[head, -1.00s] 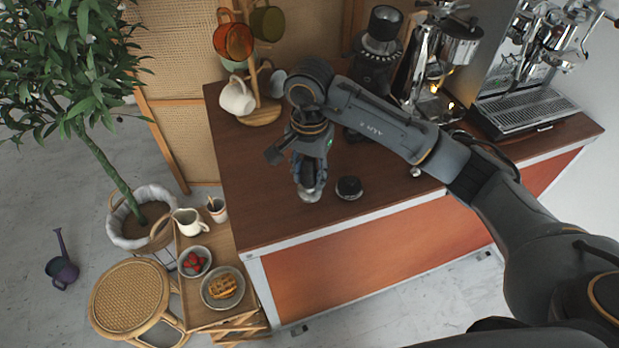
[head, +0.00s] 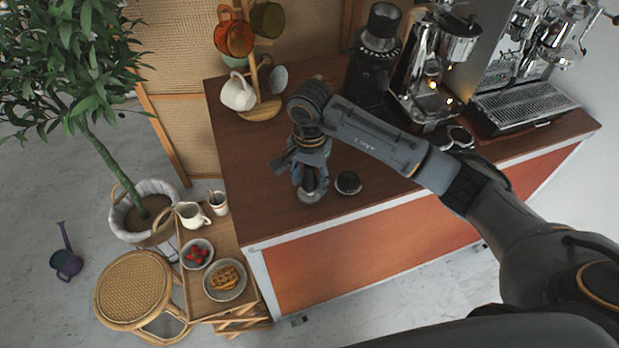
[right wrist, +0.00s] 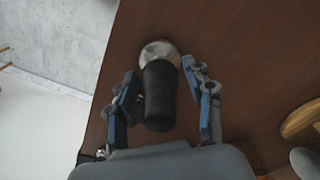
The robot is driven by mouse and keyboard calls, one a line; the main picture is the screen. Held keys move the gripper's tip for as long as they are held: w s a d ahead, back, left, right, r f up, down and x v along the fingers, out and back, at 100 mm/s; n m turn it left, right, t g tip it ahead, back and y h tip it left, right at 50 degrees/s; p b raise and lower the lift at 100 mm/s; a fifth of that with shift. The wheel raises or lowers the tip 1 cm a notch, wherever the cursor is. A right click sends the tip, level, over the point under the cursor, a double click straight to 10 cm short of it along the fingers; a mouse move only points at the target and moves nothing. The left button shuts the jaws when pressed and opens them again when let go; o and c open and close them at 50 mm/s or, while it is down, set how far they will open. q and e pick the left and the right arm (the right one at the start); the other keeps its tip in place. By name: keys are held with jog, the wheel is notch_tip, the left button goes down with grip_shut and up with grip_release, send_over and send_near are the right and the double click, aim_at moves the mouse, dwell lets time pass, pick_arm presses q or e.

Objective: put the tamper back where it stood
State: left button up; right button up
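The tamper, with a black handle and a round silver base, stands on the brown cart top near its front left edge. In the head view its base (head: 313,195) shows below my right gripper (head: 311,175). In the right wrist view the tamper (right wrist: 159,95) is between the spread fingers of my right gripper (right wrist: 160,90), with gaps showing on both sides of the handle. The gripper is open around it from above. My left gripper is out of view.
A small round black puck (head: 348,183) lies just right of the tamper. A mug tree (head: 260,110) with mugs stands behind to the left. The black grinder (head: 372,65) and espresso machine (head: 520,105) stand at the back right. The cart's front edge (head: 330,228) is close.

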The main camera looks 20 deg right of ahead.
jog(key=shift+r, duration=0.1)
jog(key=shift+w+r, duration=0.1)
jog(key=shift+r, duration=0.1)
notch_tip(320, 180, up, 11)
jog(key=b, duration=0.3)
jog(key=shift+r, duration=0.4)
jog(key=shift+f, duration=0.1)
